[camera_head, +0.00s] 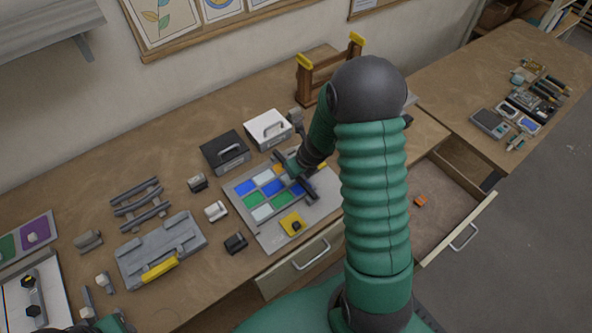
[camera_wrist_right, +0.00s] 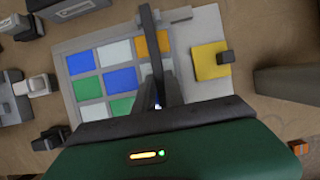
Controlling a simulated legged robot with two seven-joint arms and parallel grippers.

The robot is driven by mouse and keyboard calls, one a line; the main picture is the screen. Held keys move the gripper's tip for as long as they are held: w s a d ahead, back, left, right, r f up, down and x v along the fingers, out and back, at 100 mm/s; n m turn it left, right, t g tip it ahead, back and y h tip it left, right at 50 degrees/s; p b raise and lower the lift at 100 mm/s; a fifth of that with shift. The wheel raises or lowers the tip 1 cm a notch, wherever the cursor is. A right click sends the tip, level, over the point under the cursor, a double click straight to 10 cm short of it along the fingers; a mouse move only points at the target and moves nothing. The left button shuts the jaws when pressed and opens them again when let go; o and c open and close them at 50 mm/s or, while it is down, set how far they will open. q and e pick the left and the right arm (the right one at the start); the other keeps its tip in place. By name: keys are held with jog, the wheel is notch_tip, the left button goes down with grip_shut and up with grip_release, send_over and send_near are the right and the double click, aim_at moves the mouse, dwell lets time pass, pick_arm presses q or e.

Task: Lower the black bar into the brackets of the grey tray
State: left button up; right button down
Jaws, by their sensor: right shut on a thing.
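My right gripper (camera_head: 298,174) is over the light grey tray (camera_head: 268,240), which carries blue, green, white and orange panes. It is shut on a dark bar (camera_head: 280,157) that runs diagonally across the tray's far right part. In the right wrist view the bar (camera_wrist_right: 146,20) appears almost end-on and partly covers the tray (camera_wrist_right: 207,25). I cannot tell whether the bar touches the tray, and I cannot make out the brackets. My left gripper (camera_head: 97,294) is at the lower left, its fingers apart and empty, partly cut off.
A yellow pad with a black knob (camera_head: 292,224) is on the tray's near side. Black (camera_head: 225,152) and white (camera_head: 268,130) handled boxes stand behind it. A grey block with a yellow grip (camera_head: 160,250) and dark bars on a rack (camera_head: 140,203) lie left. An open drawer (camera_head: 440,205) is right.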

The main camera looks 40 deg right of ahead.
jog(key=shift+f+b, duration=0.85)
jog(key=shift+f, duration=0.1)
jog(key=c, duration=1.3)
grip_release()
jog(key=shift+r, duration=0.1)
notch_tip(320, 180, up, 7)
jog(key=p, duration=0.7)
jog(key=shift+r, duration=0.1)
jog(key=shift+a, duration=0.1)
